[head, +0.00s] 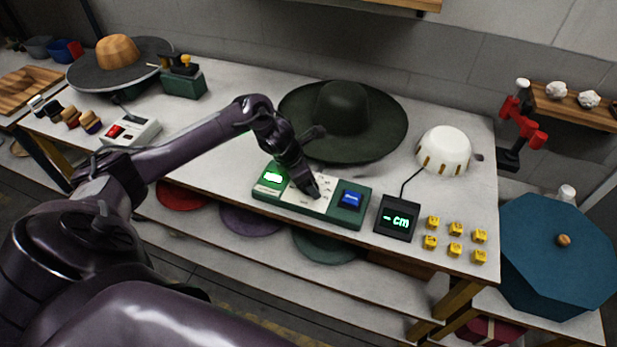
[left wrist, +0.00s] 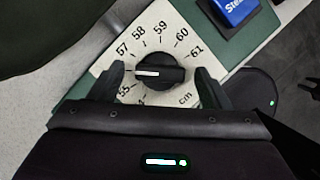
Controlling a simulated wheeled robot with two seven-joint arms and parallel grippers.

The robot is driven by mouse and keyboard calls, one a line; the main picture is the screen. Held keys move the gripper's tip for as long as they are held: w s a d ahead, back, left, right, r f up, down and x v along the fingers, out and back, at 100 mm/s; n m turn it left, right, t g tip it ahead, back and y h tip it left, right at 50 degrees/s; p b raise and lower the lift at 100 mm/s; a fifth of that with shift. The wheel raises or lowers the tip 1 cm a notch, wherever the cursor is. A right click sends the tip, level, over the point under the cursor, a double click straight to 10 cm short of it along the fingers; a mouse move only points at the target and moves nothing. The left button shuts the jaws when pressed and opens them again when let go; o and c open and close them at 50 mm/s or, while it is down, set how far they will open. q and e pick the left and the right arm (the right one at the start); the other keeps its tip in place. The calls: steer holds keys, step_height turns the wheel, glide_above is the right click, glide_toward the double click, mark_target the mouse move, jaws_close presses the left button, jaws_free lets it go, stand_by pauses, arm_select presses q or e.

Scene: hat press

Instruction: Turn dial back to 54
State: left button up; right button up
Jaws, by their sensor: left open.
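The black dial knob (left wrist: 160,72) sits on a white scale plate (left wrist: 150,18) with numbers from the mid-50s up to 61 and "cm". Its white pointer bar lies nearly level, its end at the left, just below 57; the 56 mark is hidden by a finger. My left gripper (left wrist: 160,80) is open, one finger on each side of the knob; I cannot tell whether they touch it. In the head view my left gripper (head: 312,192) reaches down over the green control box (head: 262,191) and hides the knob. My right gripper is not in view.
The box has a lit green button (head: 273,177) and a blue button (head: 351,199). A display (head: 398,218) reads "- cm". A dark green hat (head: 345,110) lies behind the box, near my arm. A white dome (head: 444,150) and several yellow cubes (head: 455,229) are at right.

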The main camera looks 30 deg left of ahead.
arm_select(q)
steer(key=shift+w+f, duration=0.1)
steer(key=shift+f, duration=0.15)
steer(key=c, duration=1)
